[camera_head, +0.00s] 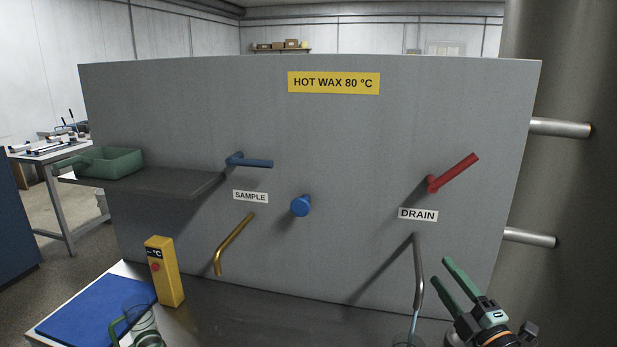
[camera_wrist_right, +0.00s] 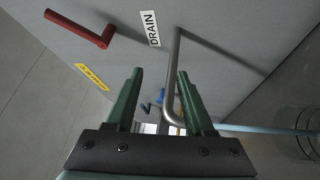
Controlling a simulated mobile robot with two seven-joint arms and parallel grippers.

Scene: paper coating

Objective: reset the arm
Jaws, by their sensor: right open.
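My right gripper (camera_head: 446,272) is at the lower right of the head view, its two green fingers apart and nothing between them. It is just right of the grey drain pipe (camera_head: 418,280). In the right wrist view the open fingers (camera_wrist_right: 157,88) frame the lower part of the pipe (camera_wrist_right: 174,75); I cannot tell whether they touch it. The red drain lever (camera_head: 455,173) is above, slanting up to the right. A thin pale-blue stream (camera_head: 413,325) runs from the pipe to a glass vessel (camera_head: 408,343), mostly cut off below. My left gripper is not in view.
A grey panel (camera_head: 330,130) stands ahead with a blue lever (camera_head: 250,161), blue knob (camera_head: 301,206) and brass spout (camera_head: 232,246). A dark shelf (camera_head: 165,183) holds a green tray (camera_head: 107,163). A yellow meter (camera_head: 165,272) and a green-handled glass (camera_head: 143,322) stand lower left.

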